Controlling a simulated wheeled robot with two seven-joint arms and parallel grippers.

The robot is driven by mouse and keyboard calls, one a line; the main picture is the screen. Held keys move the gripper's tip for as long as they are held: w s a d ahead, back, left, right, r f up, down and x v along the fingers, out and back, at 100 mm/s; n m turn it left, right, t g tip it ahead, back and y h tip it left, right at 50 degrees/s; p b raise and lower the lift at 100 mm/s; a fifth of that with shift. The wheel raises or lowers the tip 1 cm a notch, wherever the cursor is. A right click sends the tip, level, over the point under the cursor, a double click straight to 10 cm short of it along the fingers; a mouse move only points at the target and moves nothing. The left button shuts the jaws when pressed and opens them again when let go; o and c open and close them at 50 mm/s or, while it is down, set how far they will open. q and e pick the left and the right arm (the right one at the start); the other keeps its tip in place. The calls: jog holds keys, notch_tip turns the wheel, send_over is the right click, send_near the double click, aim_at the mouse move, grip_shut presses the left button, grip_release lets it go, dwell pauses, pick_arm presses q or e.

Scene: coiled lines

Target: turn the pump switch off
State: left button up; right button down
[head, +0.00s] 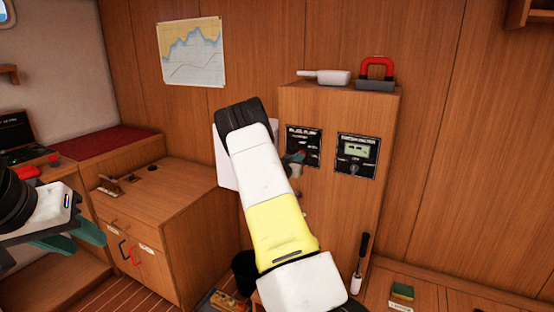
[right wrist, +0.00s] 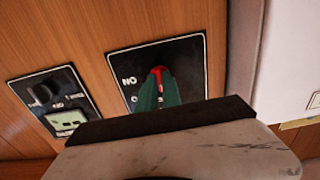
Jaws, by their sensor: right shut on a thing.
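The pump switch is a red lever (right wrist: 158,70) on a black panel (right wrist: 192,56) with white lettering, partly hidden by my gripper. The same panel (head: 304,134) is on the wooden cabinet front in the head view. My right gripper (right wrist: 157,90) has its green fingers closed around the red lever; it also shows in the head view (head: 296,157), partly behind my own arm. The lever's exact setting is hidden by the fingers. My left gripper (head: 80,240) is at the far left, away from the panel, with its green fingers apart and empty.
A second black panel with a small screen (head: 357,155) is right of the switch panel. A white scoop-like thing (head: 332,77) and a red-handled block (head: 377,70) sit on the cabinet top (head: 300,90). A lower wooden cabinet (head: 160,195) stands to the left.

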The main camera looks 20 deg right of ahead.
jog(key=shift+f, duration=0.1)
jog(key=c, duration=1.5)
grip_release()
jog(key=v, duration=0.8)
